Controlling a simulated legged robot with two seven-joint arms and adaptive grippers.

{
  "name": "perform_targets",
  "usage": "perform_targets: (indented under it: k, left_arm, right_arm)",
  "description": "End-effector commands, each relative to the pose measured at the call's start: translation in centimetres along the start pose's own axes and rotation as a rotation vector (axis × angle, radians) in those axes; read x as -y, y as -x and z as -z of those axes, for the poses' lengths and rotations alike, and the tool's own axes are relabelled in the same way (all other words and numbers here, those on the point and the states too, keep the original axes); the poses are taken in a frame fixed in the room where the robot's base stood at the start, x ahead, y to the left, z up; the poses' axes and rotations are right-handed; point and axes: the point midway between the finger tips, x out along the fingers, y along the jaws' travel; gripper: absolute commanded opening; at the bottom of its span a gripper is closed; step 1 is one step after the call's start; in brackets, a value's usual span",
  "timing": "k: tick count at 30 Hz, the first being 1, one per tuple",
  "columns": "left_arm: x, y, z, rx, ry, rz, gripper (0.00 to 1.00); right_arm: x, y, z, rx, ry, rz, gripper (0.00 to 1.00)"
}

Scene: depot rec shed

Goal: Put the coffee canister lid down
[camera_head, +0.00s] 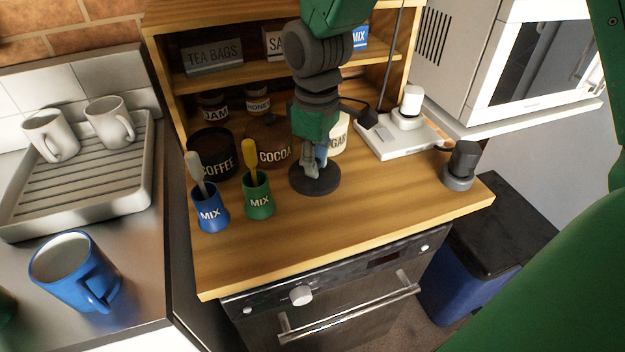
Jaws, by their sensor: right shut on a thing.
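The coffee canister (222,168) stands at the back left of the wooden counter, dark, labelled COFFEE, with its top open. The coffee canister lid (325,186) is a dark round disc, level, over the counter to the right of the canister and in front of the sugar canister. My right gripper (314,168) points down at the lid's middle and is shut on it. The lid is on the wood or very close above it; I cannot tell which. My left gripper is not in view.
A blue MIX cup (211,216) and a green MIX cup (259,204), each with a spoon, stand left of the lid. Cocoa (275,155) and sugar (338,140) canisters stand behind.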

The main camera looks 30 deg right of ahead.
Motion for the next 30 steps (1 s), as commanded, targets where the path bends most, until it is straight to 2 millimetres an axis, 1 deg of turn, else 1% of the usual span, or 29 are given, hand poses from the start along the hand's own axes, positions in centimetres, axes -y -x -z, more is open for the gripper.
perform_targets:
  k: [1,5,12,22,23,24,30]
  left_arm:
    - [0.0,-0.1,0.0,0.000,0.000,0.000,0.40]
    - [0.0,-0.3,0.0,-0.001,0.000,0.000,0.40]
    - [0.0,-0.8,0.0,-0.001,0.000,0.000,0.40]
    - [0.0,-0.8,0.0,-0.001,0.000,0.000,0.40]
    - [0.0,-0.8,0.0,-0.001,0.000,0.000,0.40]
    - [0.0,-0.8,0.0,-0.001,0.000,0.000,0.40]
    - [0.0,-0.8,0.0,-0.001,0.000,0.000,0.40]
  right_arm:
    - [0.0,-0.6,0.0,0.002,0.000,0.001,0.00]
    - [0.0,-1.4,0.0,0.000,-0.001,0.000,0.00]
    - [0.0,-4.5,0.0,0.001,0.000,0.000,0.00]
    - [0.0,-4.7,0.0,0.000,0.000,0.000,0.00]
    - [0.0,-4.7,0.0,-0.001,0.000,0.000,0.24]
    - [0.0,-4.7,0.1,-0.001,0.000,0.000,0.38]
    - [0.0,-4.8,0.0,0.000,0.000,0.000,0.38]
